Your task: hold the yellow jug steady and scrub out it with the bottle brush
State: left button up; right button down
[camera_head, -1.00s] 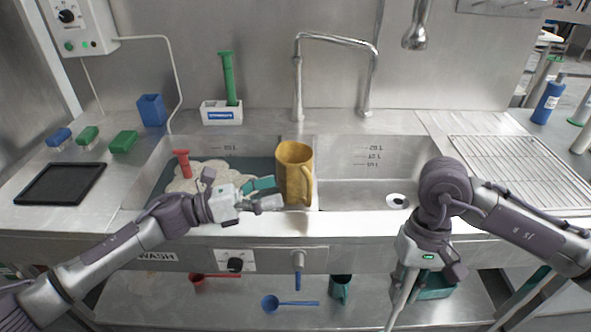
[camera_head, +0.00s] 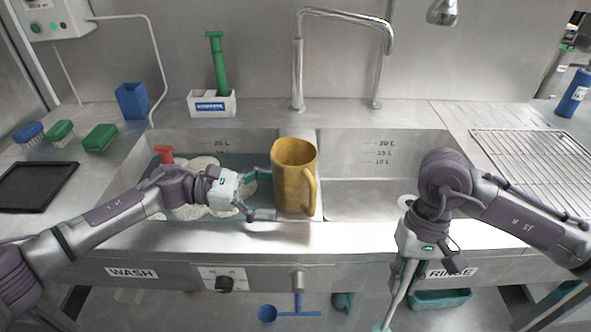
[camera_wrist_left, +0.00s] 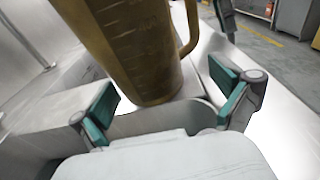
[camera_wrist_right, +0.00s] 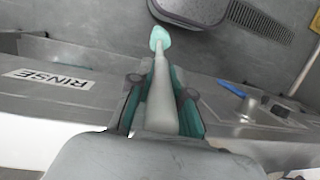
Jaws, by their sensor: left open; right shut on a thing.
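The yellow jug (camera_head: 291,178) stands upright at the divider between the two sinks, its handle to the right; its inside is mostly hidden. My left gripper (camera_head: 264,195) is open at the jug's left side, one finger further back and one nearer the front. In the left wrist view the jug (camera_wrist_left: 140,45) stands just ahead, between the open fingers (camera_wrist_left: 165,95); whether they touch it I cannot tell. My right gripper (camera_head: 407,262) is shut on a long pale rod (camera_wrist_right: 160,95) with a teal head (camera_wrist_right: 159,38), apparently the bottle brush. It points down in front of the counter.
The wash sink (camera_head: 200,139) on the left holds foamy water and a red-handled item (camera_head: 165,154). The rinse sink (camera_head: 365,195) looks empty. A faucet (camera_head: 298,75) rises behind the jug. A green item stands in a white holder (camera_head: 212,104). A drying rack (camera_head: 530,150) lies right.

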aim_at(292, 196)
pick_arm(q)
jog(key=d, duration=0.1)
jog(key=d+b, duration=0.1)
jog(key=d, duration=0.1)
jog(key=shift+d+f, duration=0.1)
jog(key=shift+f, duration=0.15)
pick_arm(e)
jog(key=shift+f, duration=0.55)
pick_arm(q)
jog(key=shift+d+b, duration=0.35)
jog(key=shift+d, duration=0.1)
jog(key=shift+c, duration=0.3)
jog(key=c, duration=0.5)
